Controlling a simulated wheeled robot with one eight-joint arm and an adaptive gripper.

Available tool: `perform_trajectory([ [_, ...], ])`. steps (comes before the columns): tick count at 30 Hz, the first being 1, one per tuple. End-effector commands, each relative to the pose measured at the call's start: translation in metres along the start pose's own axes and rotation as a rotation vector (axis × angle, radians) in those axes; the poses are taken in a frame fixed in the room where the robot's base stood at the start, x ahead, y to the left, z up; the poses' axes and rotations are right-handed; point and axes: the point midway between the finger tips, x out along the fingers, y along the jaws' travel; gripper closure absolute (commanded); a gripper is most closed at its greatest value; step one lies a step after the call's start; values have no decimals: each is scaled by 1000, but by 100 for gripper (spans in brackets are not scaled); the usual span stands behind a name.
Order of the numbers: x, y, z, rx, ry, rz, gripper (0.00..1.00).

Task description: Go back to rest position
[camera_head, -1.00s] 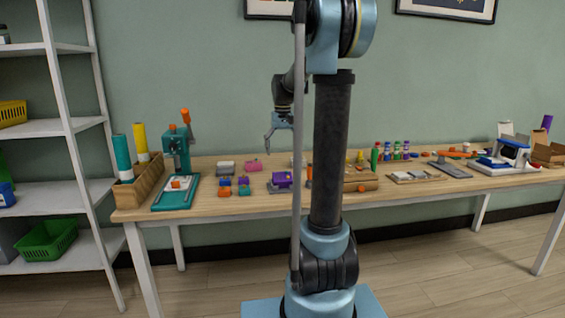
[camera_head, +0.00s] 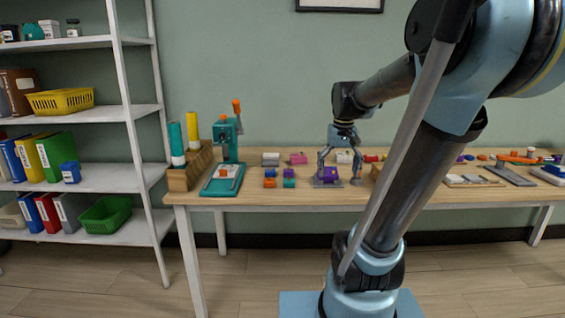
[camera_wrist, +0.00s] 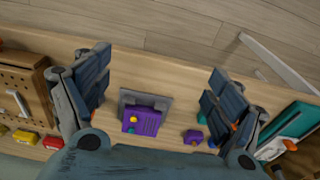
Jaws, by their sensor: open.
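My gripper (camera_head: 339,178) is open and empty above the workbench (camera_head: 240,201), with its fingers pointing down. In the wrist view my gripper (camera_wrist: 158,92) has its two dark finger pads wide apart. Between them in that view lies a purple block (camera_wrist: 146,118) with a yellow knob, on a grey base plate (camera_wrist: 146,98). The purple block (camera_head: 328,173) shows behind my fingers in the head view, partly hidden. I cannot tell the exact height of the fingers over the bench, and I see no contact with the block.
A teal press (camera_head: 226,150) and a wooden holder (camera_head: 188,172) with upright tubes stand at the bench's left end. Small coloured blocks (camera_head: 280,182) lie beside them. A white shelf (camera_head: 110,180) with bins and binders stands at the left. Open floor lies in front.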

Motion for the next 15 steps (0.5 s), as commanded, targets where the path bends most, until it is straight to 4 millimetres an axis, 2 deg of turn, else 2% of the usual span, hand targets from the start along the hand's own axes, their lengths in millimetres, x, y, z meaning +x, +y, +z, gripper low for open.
perform_trajectory([
  [1,6,0,16,-1,6,0,14],
  [3,15,0,34,-2,16,1,14],
  [8,37,-1,74,-4,37,1,14],
  [15,79,-1,129,-7,69,2,14],
])
